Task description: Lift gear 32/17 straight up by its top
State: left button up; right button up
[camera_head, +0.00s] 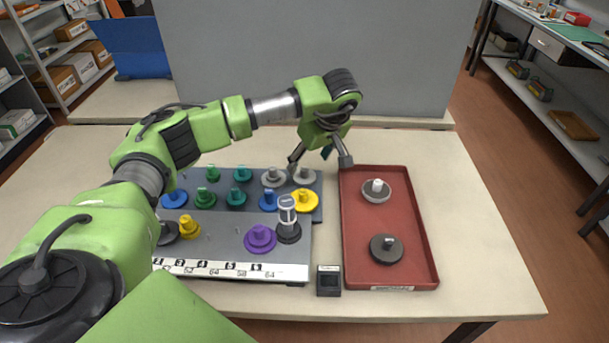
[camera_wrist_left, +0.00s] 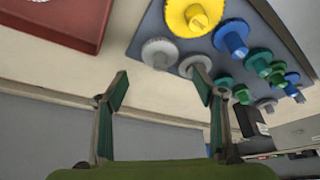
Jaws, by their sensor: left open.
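No readable label marks which gear is 32/17, so I cannot tell it apart. Two grey gears with upright hubs stand at the board's back right, a right one (camera_head: 304,176) and a left one (camera_head: 273,177). They also show in the left wrist view, one (camera_wrist_left: 160,53) nearer the tray and one (camera_wrist_left: 195,66) partly behind a finger. A yellow gear (camera_head: 304,200) and a blue gear (camera_head: 268,201) stand in front of them. My left gripper (camera_head: 321,160) is open and empty, above and behind the right grey gear, its fingers apart. My right gripper is not in view.
The red tray (camera_head: 410,215) on the right holds a light grey gear (camera_head: 376,190) and a dark gear (camera_head: 387,248). The stepped board (camera_head: 220,230) holds several coloured gears and a tall grey-white piece (camera_head: 287,208). A small black device (camera_head: 329,280) lies between them. A grey panel (camera_head: 400,80) stands behind.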

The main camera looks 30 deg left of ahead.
aim_at(305, 169)
pick_arm(q)
jog(key=shift+p+x, duration=0.7)
jog(key=shift+x, duration=2.45)
jog(key=c, duration=1.2)
